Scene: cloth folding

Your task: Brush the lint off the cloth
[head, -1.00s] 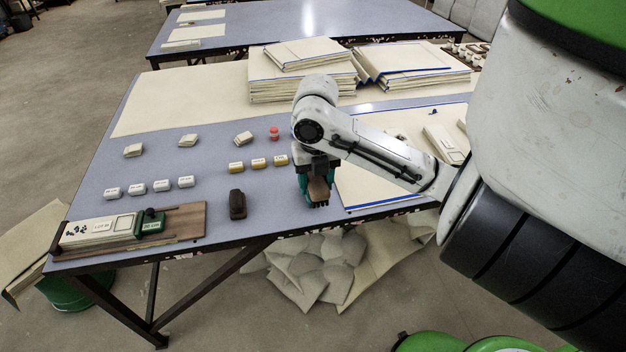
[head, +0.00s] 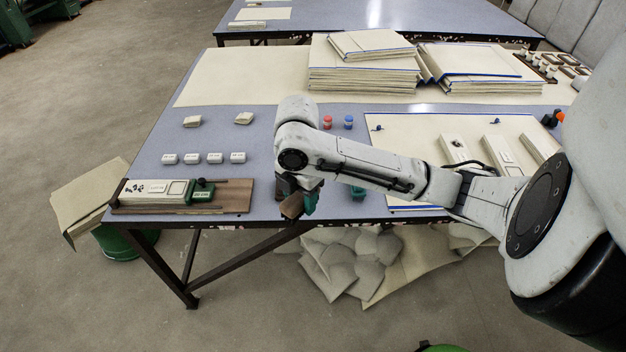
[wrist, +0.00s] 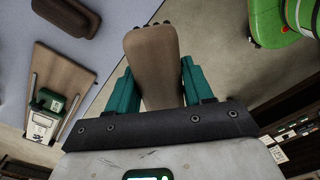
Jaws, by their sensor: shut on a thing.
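My gripper (head: 301,203) is at the near edge of the table, left of the cloth, and its teal fingers are shut on a brown wooden brush (head: 291,207). In the wrist view the brush (wrist: 153,68) sits between both fingers (wrist: 152,88), with dark tips at its far end. The cream cloth (head: 400,150) with blue edging lies flat on the right of the table, partly hidden by my arm. A small dark speck (head: 378,128) shows near its upper left; I cannot tell if it is lint.
A dark brown block (wrist: 68,14) lies on the table by the gripper. A wooden board (head: 236,196) with a labelled case is to the left. White labelled blocks (head: 190,158) stand behind it. Cloth stacks (head: 362,78) fill the back. Pale blocks (head: 502,154) lie on the cloth.

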